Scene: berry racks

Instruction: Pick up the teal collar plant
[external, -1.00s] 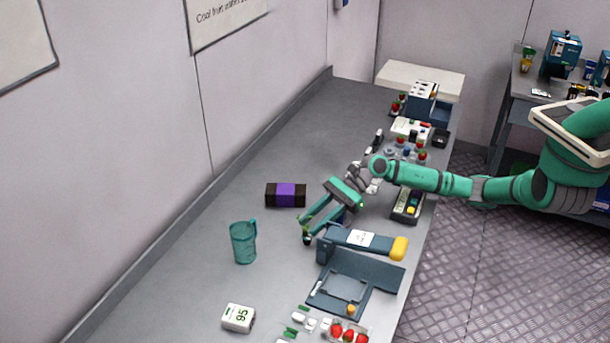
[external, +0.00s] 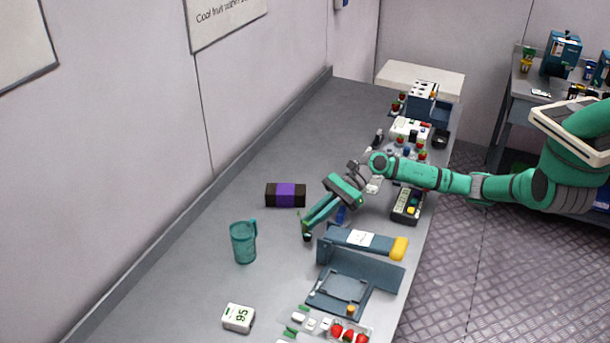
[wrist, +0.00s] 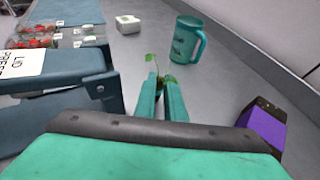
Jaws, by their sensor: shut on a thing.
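My gripper (external: 307,234) is low over the grey bench and its fingers are closed together. In the wrist view a small green plant (wrist: 152,60) shows at the fingertips (wrist: 162,80), its stem and leaves standing out between and above them. The gripper is shut on this plant.
A teal mug (external: 243,243) stands beyond the fingertips, and a black and purple block (external: 285,195) lies nearby. A blue-grey lid press (external: 362,265) stands close on the other side. A white box marked 95 (external: 238,318) sits further along. Bench by the wall is clear.

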